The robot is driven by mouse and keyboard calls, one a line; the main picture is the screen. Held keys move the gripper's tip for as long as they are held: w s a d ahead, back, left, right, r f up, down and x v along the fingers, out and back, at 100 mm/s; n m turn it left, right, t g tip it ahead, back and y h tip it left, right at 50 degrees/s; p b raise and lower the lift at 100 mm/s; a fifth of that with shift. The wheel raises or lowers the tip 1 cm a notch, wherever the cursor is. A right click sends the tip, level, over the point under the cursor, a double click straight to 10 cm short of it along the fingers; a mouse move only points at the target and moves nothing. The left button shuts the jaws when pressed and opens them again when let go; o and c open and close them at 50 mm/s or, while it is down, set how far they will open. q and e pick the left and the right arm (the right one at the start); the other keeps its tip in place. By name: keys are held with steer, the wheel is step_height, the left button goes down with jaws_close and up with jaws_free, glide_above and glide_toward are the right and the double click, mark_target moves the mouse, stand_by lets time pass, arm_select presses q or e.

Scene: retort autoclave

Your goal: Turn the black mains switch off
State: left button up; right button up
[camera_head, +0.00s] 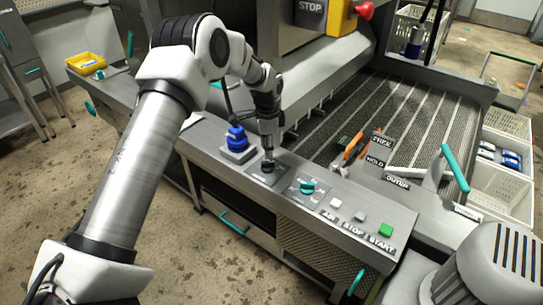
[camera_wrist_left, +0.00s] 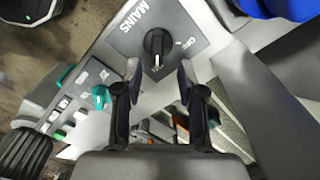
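The black mains switch (camera_wrist_left: 157,47) is a round rotary knob with a pale pointer line on a grey plate (camera_wrist_left: 120,38) lettered MAINS, with OFF marked beside the knob. In the wrist view its pointer line faces the near side, between my fingers. My left gripper (camera_wrist_left: 158,72) is open, one finger on each side just short of the knob, with no clear contact. In the head view the left gripper (camera_head: 268,158) comes down over the switch (camera_head: 267,167) and partly hides it. My right gripper is not in view.
A blue knob (camera_head: 237,138) stands left of the switch on the panel. A teal selector (camera_head: 307,187) and AIR, STOP and green START (camera_head: 385,230) buttons lie to the right. A slatted conveyor bed (camera_head: 390,115) with loose labels and tools is behind.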

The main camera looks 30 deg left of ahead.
mark_target(268, 162)
arm_select(q)
steer(key=f, duration=0.4)
steer(key=shift+s+d+p, duration=0.1)
steer(key=shift+s+p, duration=0.1)
steer(key=shift+p, duration=0.1)
steer(key=shift+w+f, duration=0.1)
steer(key=shift+f, duration=0.35)
jaws_close()
